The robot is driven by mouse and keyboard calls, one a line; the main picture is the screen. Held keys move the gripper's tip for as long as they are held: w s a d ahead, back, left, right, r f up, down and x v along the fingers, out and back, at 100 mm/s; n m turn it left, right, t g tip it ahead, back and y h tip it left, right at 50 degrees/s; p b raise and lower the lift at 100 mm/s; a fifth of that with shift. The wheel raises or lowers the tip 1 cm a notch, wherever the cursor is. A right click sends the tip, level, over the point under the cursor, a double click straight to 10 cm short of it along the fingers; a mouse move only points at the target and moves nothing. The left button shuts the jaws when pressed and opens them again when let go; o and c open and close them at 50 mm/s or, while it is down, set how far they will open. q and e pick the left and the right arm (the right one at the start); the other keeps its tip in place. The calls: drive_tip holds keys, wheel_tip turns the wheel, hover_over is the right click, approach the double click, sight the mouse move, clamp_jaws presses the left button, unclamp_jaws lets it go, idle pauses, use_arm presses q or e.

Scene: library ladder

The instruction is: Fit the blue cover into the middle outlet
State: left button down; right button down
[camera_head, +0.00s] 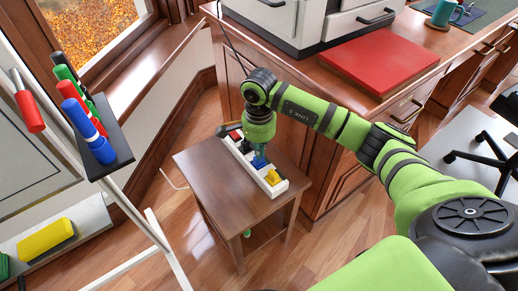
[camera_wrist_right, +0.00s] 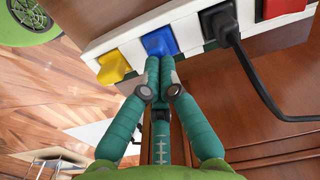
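The blue cover (camera_head: 260,162) is at the middle of a white power strip (camera_head: 279,188) on a small wooden table. In the right wrist view the blue cover (camera_wrist_right: 159,42) sits at the strip between the yellow cover and the black plug; I cannot tell how deep it is seated. My right gripper (camera_head: 261,153) points down at it. In the wrist view the fingers (camera_wrist_right: 160,62) are side by side, with no clear gap, and their tips meet the blue cover's near edge and hide part of it. My left gripper is not in view.
The strip also carries a yellow cover (camera_wrist_right: 114,67), a black plug (camera_wrist_right: 222,24) with a cord, and a red part (camera_wrist_right: 282,8). The small table (camera_head: 208,174) is bare to the left. A wooden desk (camera_head: 310,75) with a red pad stands behind; a marker tray is at left.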

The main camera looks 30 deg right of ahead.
drive_tip(key=shift+f, duration=0.3)
drive_tip(key=shift+r, duration=0.1)
